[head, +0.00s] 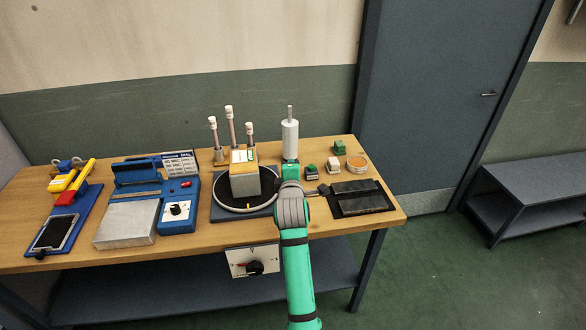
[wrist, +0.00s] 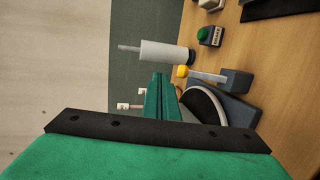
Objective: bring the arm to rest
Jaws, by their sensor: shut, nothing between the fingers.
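My green arm reaches up from the bottom of the head view over the table's front edge. Its grey wrist joint is in front of my green gripper (head: 291,172), so the fingertips are hard to make out there. In the wrist view the two green fingers of my gripper (wrist: 162,82) are together with nothing between them. A white cylinder with a thin rod (head: 290,138) is just beyond the gripper in the head view. It also shows past the fingertips in the wrist view (wrist: 166,52); I cannot tell the gap.
The wooden table (head: 385,187) holds a round black plate with a boxy block (head: 245,182) left of the gripper, blue devices (head: 180,207) further left, and a black tray (head: 360,198) at right. A control box (head: 252,262) hangs in front. Floor at right is clear before a bench (head: 530,180).

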